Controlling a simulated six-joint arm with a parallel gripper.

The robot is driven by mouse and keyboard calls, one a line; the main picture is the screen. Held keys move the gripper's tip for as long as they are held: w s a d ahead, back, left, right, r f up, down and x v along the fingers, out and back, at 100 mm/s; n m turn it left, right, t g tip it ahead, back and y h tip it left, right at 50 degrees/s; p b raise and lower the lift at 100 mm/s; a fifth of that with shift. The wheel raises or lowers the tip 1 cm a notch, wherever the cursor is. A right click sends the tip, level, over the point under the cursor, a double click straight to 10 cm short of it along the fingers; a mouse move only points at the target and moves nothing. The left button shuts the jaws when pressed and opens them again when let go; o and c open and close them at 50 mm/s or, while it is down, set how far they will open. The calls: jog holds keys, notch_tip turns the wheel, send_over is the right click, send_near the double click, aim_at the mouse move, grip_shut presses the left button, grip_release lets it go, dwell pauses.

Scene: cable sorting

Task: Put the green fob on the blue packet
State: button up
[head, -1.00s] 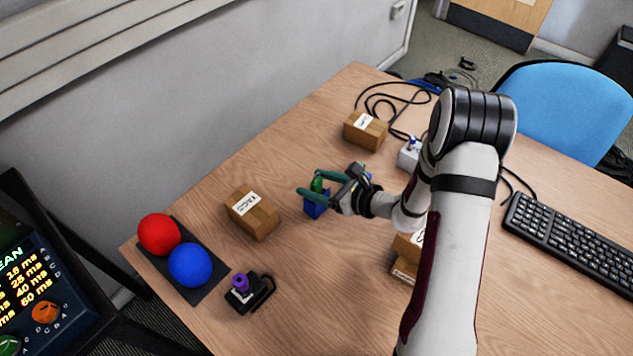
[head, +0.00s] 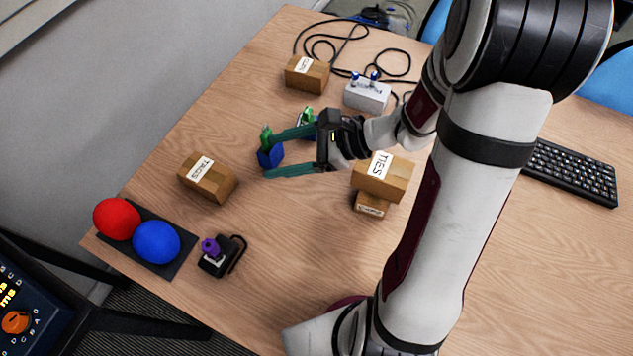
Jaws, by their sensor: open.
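A small green fob (head: 266,137) stands at the top of a small dark blue packet (head: 270,156) left of the table's middle, and looks to be touching it. My gripper (head: 270,157) is open, with its two long teal fingers pointing left. The upper fingertip is close beside the fob and packet, and the lower one is just below the packet. I cannot tell whether either finger touches them. A second green piece with a white patch (head: 306,116), with some blue under it, is partly hidden behind my gripper.
Cardboard boxes stand to the left (head: 207,177), at the back (head: 307,74) and right of my gripper (head: 383,177). A grey box with blue-topped knobs (head: 367,95) and black cables lie behind. A purple-topped joystick (head: 217,257) and a red ball (head: 117,219) and blue ball (head: 156,242) are front left.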

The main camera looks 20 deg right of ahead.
jog(key=s+a+r+n+g+h, duration=0.2)
jog(key=s+a+n+g, duration=0.1)
jog(key=s+n, duration=0.25)
jog(key=s+a+r+n+g+h, duration=0.2)
jog(key=s+n+g, duration=0.15)
jog(key=s, duration=0.35)
jog(key=s+d+n+h, duration=0.5)
jog(key=s+n, duration=0.1)
jog(key=s, duration=0.1)
jog(key=shift+r+n+t+h, duration=0.2)
jog(key=shift+n+t+h, duration=0.1)
jog(key=shift+t, duration=0.05)
